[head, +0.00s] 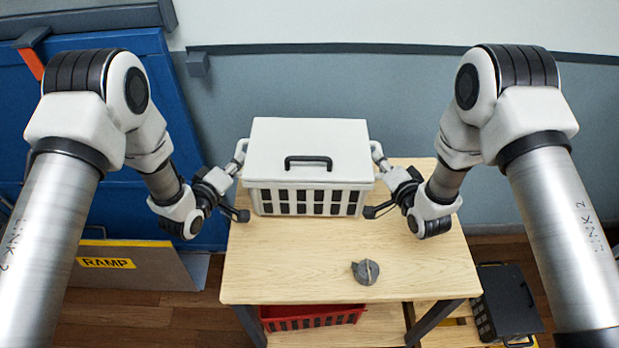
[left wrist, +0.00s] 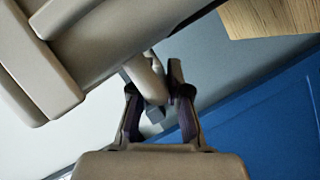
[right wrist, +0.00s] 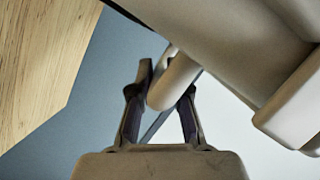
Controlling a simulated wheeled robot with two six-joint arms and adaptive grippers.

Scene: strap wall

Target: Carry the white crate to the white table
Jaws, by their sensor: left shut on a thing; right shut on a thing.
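The white crate (head: 308,165) has a closed lid with a black handle on top and dark slots along its front. It is level over the far part of a wooden-topped table (head: 300,260); I cannot tell whether its base touches the top. My left gripper (head: 232,170) is shut on the crate's left side handle, and the left wrist view shows its fingers (left wrist: 158,92) around the bar. My right gripper (head: 384,170) is shut on the right side handle, with its fingers (right wrist: 160,92) around that bar. No white table shows.
A grey round object with a raised grip (head: 365,271) lies near the table's front. A red crate (head: 312,317) is underneath. A dark box (head: 507,303) stands right of the table. A ramp panel (head: 125,265) and blue panel (head: 110,150) are left. A wall is behind.

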